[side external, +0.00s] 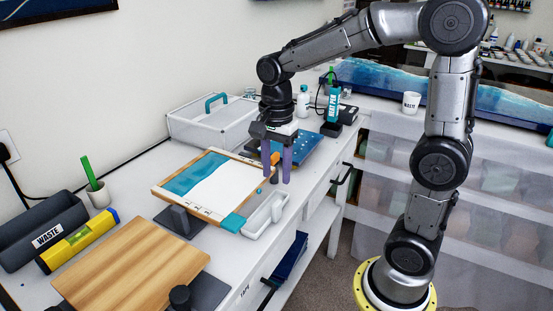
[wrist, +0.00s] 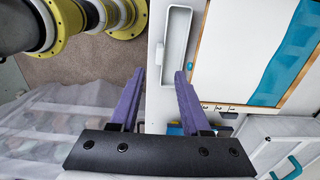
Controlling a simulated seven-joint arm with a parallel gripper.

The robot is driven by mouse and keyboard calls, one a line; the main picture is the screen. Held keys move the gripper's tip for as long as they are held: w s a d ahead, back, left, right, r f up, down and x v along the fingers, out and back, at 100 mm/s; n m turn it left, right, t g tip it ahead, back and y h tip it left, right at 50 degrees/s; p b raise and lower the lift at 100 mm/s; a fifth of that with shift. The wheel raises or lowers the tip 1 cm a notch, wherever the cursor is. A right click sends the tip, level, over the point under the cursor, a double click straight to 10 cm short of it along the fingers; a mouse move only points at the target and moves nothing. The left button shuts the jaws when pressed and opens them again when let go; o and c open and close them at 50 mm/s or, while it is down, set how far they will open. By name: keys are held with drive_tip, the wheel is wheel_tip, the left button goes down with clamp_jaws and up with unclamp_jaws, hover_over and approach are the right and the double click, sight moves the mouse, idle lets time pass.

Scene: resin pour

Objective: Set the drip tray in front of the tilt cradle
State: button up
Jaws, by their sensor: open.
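The white drip tray (side external: 264,214) is a long, shallow, empty trough. It lies on the table along the right edge of the tilted board (side external: 215,185), which has a teal band and a white area and rests on the dark tilt cradle (side external: 180,221). The tray (wrist: 178,42) also shows in the wrist view, upright beside the board (wrist: 222,55). My gripper (side external: 277,180) is open and empty, pointing down near the tray's far end. In the wrist view my gripper (wrist: 159,73) has its right fingertip by the tray's near end and its left fingertip left of it.
A white case (side external: 210,123) and a blue perforated plate (side external: 292,150) stand behind. A wooden board (side external: 132,262), yellow level (side external: 80,241) and dark waste bin (side external: 42,230) are at the left front. The table edge and drawers run close on the tray's right.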

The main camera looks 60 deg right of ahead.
drive_tip(key=s+a+r+n+t, duration=0.1)
drive_tip(key=s+n+t, duration=0.1)
drive_tip(key=s+n, duration=0.5)
drive_tip(key=s+a+r+n+t, duration=0.2)
drive_tip(key=s+n, duration=0.5)
drive_tip(key=n, duration=0.4)
drive_tip(key=shift+a+r+t, duration=0.2)
drive_tip(key=shift+t, duration=0.6)
drive_tip(key=shift+o, duration=0.2)
drive_tip(key=shift+s, duration=0.1)
